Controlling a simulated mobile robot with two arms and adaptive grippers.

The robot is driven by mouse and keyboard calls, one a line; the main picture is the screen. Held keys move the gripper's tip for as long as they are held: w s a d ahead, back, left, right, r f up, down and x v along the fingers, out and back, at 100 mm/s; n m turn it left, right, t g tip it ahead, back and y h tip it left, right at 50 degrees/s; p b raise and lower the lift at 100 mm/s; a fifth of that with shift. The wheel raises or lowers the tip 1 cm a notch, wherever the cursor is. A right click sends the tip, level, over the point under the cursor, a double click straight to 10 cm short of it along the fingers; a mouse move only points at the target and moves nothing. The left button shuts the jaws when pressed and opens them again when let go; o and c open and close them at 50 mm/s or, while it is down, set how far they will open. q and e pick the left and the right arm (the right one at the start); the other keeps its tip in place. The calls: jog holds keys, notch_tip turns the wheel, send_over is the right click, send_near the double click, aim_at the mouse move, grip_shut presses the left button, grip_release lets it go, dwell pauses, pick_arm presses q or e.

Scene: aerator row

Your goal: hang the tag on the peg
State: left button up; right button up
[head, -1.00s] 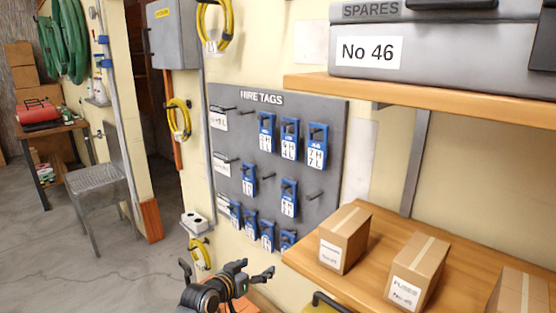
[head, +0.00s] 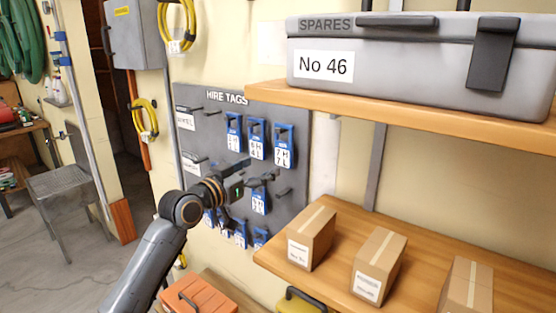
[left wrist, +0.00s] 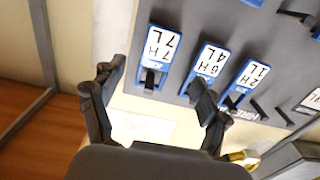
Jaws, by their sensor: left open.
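The grey HIRE TAGS board (head: 215,130) hangs on the wall with several blue tags on its pegs. A top-row tag reading 7H 7L (head: 284,146) is at the right; it also shows upside down in the left wrist view (left wrist: 160,46). Beside it is the 6H 4L tag (left wrist: 208,64). A bare peg (head: 284,192) sticks out at the lower right of the board. My left gripper (head: 257,171) is open and empty in front of the board, below the top row, and hides part of the middle row. My right gripper is out of view.
A wooden shelf (head: 420,106) with a grey SPARES case (head: 420,65) juts out at the upper right. A lower shelf (head: 333,272) holds cardboard boxes (head: 311,236). An orange toolbox (head: 203,295) stands below the board. The floor at left is partly free.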

aim_at(282, 150)
pick_arm(q)
jog(key=b+x, duration=0.2)
jog(key=x, duration=0.5)
jog(key=shift+f+b, duration=0.15)
jog(key=shift+b, duration=0.25)
jog(key=shift+b+x, duration=0.6)
jog(key=shift+x, duration=0.5)
jog(key=shift+c, duration=0.5)
jog(key=c, duration=0.9)
jog(key=shift+c, duration=0.2)
jog(key=shift+r, duration=0.25)
jog(key=shift+r+p, duration=0.55)
jog(key=shift+r, duration=0.15)
